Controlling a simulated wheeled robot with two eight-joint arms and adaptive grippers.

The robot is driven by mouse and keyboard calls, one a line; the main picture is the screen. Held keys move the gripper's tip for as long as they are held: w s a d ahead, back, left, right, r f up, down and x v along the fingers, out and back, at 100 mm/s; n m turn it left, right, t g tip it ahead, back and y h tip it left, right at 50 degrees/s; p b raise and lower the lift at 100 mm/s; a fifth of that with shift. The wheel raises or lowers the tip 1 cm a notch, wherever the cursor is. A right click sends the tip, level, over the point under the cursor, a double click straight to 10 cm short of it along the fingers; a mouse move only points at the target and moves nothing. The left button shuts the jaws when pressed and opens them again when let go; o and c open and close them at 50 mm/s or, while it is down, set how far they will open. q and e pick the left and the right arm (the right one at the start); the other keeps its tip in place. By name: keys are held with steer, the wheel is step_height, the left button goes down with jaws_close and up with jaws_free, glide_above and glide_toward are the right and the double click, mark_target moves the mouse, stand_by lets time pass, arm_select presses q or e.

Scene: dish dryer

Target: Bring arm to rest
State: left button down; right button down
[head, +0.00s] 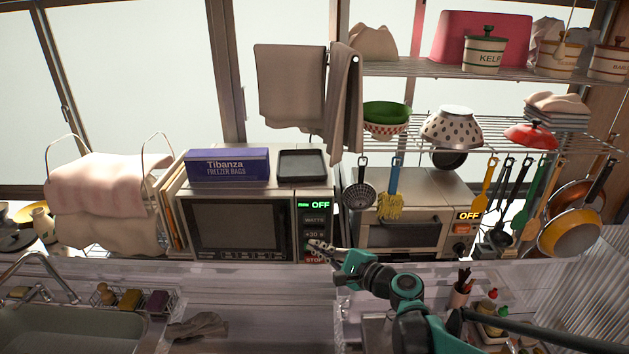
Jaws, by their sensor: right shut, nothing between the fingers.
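My right gripper (318,246) shows in the head view, in front of the lower right corner of the microwave (240,218). Its arm, teal and black, comes in from the lower right. The gripper is shut and empty. It points left, close to the microwave's button panel (314,218), and overlaps its lower buttons in the picture. I cannot tell whether it touches them. The display on the panel reads OFF. My left gripper is not in view.
A sink (75,332) is at the lower left, with a sponge rack (125,299) behind it. A toaster oven (400,225) stands right of the microwave. Utensils and pans (570,234) hang at the right. A utensil cup (460,294) stands near my right arm.

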steer(key=s+d+f+n+g+h+b, duration=0.1)
steer(key=s+d+f+n+h+b, duration=0.2)
steer(key=s, duration=0.5)
steer(key=s+d+f+n+g+h+b, duration=0.2)
steer(key=s+d+f+n+h+b, duration=0.2)
steer(key=s+d+f+n, duration=0.3)
steer(key=s+d+f+n+g+h+b, duration=0.1)
steer(key=s+d+f+n+h+b, duration=0.3)
steer(key=s+f, duration=0.6)
steer(key=s+d+n, duration=0.1)
steer(key=d+n, duration=0.1)
steer(key=d, duration=0.1)
steer(key=shift+s+f+h, duration=0.2)
steer(key=shift+s+h, duration=0.05)
steer(key=shift+h, duration=0.15)
